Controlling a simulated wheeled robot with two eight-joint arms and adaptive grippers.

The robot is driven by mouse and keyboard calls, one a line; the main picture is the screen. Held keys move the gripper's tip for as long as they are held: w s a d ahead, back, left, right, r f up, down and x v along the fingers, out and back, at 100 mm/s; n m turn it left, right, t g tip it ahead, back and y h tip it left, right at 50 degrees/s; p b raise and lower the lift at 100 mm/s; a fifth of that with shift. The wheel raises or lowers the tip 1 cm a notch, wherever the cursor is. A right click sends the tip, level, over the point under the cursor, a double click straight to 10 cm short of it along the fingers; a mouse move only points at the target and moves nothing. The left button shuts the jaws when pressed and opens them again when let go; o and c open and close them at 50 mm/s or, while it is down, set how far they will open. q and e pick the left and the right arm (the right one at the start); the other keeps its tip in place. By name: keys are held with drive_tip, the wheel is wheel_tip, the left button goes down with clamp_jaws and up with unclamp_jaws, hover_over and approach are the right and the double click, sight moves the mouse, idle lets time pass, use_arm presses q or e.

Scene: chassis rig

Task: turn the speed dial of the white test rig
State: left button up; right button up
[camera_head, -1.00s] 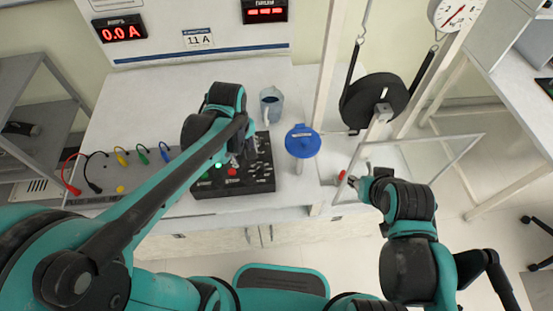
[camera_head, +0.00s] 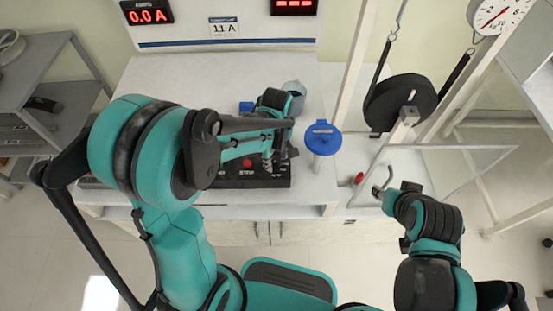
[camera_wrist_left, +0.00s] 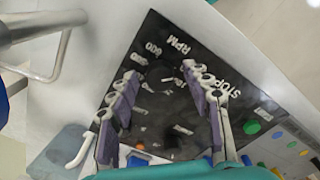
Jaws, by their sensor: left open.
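The black control panel (camera_head: 240,182) lies on the white rig's bench, partly hidden by my left arm. In the left wrist view the panel (camera_wrist_left: 165,55) shows RPM and STOP lettering and a ring of numbers. My left gripper (camera_head: 280,160) is over the panel's right part in the head view. In the left wrist view it (camera_wrist_left: 165,115) is open, its purple-padded fingers on either side of the numbered area.
A black wheel (camera_head: 400,101) hangs on the frame at right. A red knob (camera_head: 358,178) is near my right gripper. The current display (camera_head: 147,12) reads 0.0 A.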

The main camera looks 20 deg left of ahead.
use_arm(q)
clamp_jaws()
